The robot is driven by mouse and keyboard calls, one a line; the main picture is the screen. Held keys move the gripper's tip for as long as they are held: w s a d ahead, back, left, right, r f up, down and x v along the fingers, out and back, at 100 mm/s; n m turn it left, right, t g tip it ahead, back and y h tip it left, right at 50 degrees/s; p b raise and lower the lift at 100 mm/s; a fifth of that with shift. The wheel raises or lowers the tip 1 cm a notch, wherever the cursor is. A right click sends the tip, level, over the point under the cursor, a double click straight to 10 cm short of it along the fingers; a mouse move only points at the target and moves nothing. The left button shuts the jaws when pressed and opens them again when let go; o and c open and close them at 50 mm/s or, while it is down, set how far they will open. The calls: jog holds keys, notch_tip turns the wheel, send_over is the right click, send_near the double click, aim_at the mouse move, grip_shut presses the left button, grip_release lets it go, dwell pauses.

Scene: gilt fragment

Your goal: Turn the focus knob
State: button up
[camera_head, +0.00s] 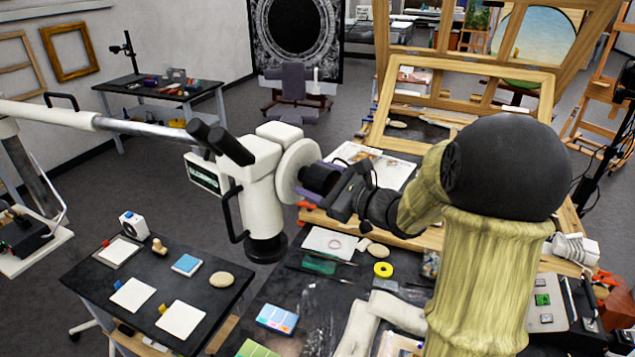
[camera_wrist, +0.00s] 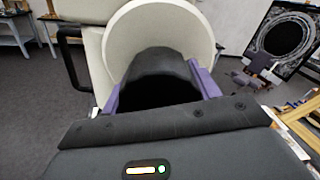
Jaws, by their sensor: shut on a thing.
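A white stereo microscope (camera_head: 262,180) with dark twin eyepieces hangs from a boom arm. On its right side is a pale round disc (camera_head: 292,168), which also shows in the wrist view (camera_wrist: 198,32). A dark cylindrical knob (camera_head: 319,178) stands out from the disc, and in the wrist view the knob (camera_wrist: 160,65) lies between two purple fingers. My gripper (camera_head: 308,180) is shut on this knob, one finger on each side, as the wrist view of my gripper (camera_wrist: 160,84) also shows. The knob's near end is partly hidden in dark shadow by my gripper body.
A dark side table (camera_head: 232,262) with cards and small items stands at lower left. A dark workbench (camera_head: 290,290) with swatches, tape and tools lies below my gripper. A wooden easel frame (camera_head: 470,65) rises behind my arm. The boom (camera_head: 150,128) extends left.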

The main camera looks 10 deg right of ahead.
jog(key=shift+m, duration=0.5)
jog(key=o, duration=1)
jog(key=shift+r, duration=0.1)
jog(key=shift+s+d, duration=0.2)
jog(key=shift+d, duration=0.05)
jog(key=b+v, duration=0.6)
jog(key=v, duration=1.1)
jog(key=shift+a, duration=0.1)
